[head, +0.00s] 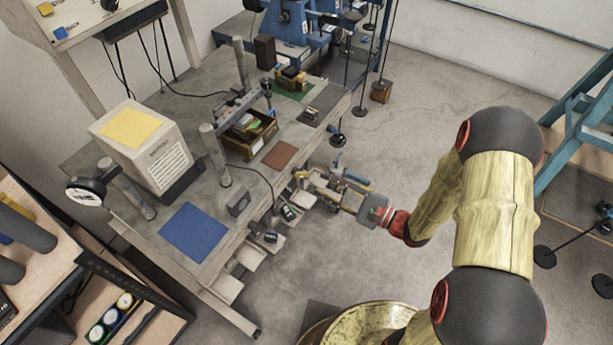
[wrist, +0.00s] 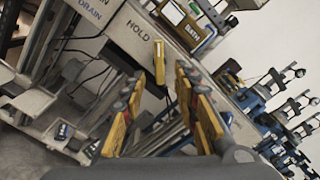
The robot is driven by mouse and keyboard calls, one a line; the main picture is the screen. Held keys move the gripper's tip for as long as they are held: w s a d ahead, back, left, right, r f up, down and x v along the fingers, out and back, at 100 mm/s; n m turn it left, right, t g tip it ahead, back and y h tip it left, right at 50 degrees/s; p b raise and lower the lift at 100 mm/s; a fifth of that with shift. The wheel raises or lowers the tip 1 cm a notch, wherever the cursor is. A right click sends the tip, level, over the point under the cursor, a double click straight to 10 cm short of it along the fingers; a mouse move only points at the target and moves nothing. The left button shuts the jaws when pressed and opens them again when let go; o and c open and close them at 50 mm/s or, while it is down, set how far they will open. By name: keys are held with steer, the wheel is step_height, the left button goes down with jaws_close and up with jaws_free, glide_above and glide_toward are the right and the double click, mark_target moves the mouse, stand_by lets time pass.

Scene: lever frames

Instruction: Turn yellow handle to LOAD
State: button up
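The yellow handle (wrist: 159,62) shows in the wrist view as a short upright bar on the table's front edge, just under the word HOLD. The word DRAIN stands to its upper left; I cannot read LOAD anywhere. My gripper (wrist: 158,98) is open, its two yellow-padded fingers apart on either side of the view. The handle appears ahead of the gap between them, and nothing is held. In the head view my gripper (head: 318,187) is at the right front edge of the table; I cannot clearly tell the handle from the fingers there.
The grey table (head: 180,105) carries a white box (head: 150,150), a blue mat (head: 193,231), a brown mat (head: 280,155) and a wooden tray (head: 250,140). Thin posts on round bases stand behind my gripper. The floor right of the table is mostly clear.

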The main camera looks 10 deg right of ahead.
mark_target(305, 176)
steer(key=b+x, duration=0.1)
steer(key=x, duration=0.6)
steer(key=shift+w+a, duration=0.1)
steer(key=c, duration=0.7)
jaws_close()
